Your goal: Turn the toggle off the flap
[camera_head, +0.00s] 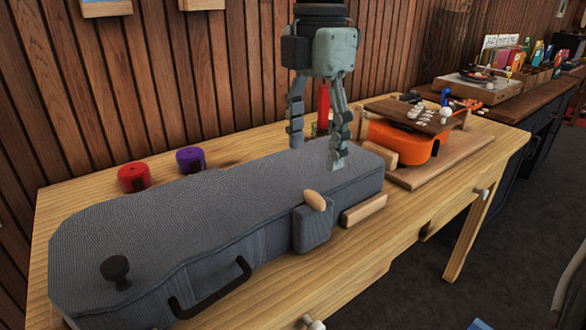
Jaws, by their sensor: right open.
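A closed grey fabric ukulele case (200,210) lies along the wooden table. A padded grey flap (312,231) hangs over its front side, near its right end. A small oval wooden toggle (315,201) sits at the top of the flap, slanting down to the right. My right gripper (317,152) points down above the case lid, behind and above the toggle. My left gripper is not in view.
A black knob (116,270) stands on the lid's left end, and a dark handle (212,292) is on the front. A wooden block (364,210) lies right of the flap. Red (133,178) and purple (190,160) rolls stand behind; an orange ukulele body (402,143) lies right.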

